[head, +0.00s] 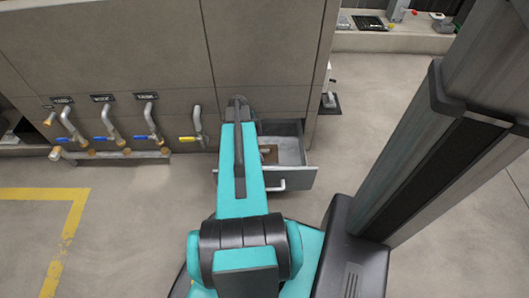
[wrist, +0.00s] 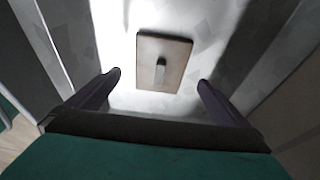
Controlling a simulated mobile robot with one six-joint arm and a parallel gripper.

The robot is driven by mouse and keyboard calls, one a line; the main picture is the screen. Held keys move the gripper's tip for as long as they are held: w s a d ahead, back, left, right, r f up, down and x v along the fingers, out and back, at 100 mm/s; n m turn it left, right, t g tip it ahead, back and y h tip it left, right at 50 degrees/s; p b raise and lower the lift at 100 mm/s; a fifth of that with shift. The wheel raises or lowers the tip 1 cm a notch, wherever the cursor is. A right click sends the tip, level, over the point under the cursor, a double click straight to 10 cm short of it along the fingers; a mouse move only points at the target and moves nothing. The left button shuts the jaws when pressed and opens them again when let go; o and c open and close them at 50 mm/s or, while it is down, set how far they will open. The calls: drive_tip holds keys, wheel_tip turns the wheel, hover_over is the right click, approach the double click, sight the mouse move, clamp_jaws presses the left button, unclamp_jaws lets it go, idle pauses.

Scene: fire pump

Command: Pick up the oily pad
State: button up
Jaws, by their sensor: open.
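The oily pad looks to be the flat brown square (wrist: 176,54) with a small grey block or handle standing up at its middle. It lies on the pale floor of an open drawer, and in the head view it shows as a small brown patch (head: 268,152), partly hidden by my arm. My gripper (wrist: 160,82) is open in the wrist view, its two dark fingers apart on the near side of the pad, with nothing between them. In the head view my gripper is mostly hidden behind my arm, over the drawer.
The open drawer (head: 297,178) sticks out of a grey cabinet (head: 262,50); its walls rise close on both sides of my gripper. Pipes with blue and yellow valve handles (head: 105,137) stand at the left. A low shelf (head: 390,40) with small items is at the back right.

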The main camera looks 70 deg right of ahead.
sight(263, 150)
drive_tip(key=shift+b+x, duration=1.45)
drive_tip(key=shift+x, duration=1.15)
drive_tip(key=shift+d, duration=0.1)
drive_tip(key=c, duration=1.2)
drive_tip(key=shift+r, duration=0.1)
wheel_tip(263, 150, up, 10)
drive_tip(key=p, duration=0.4)
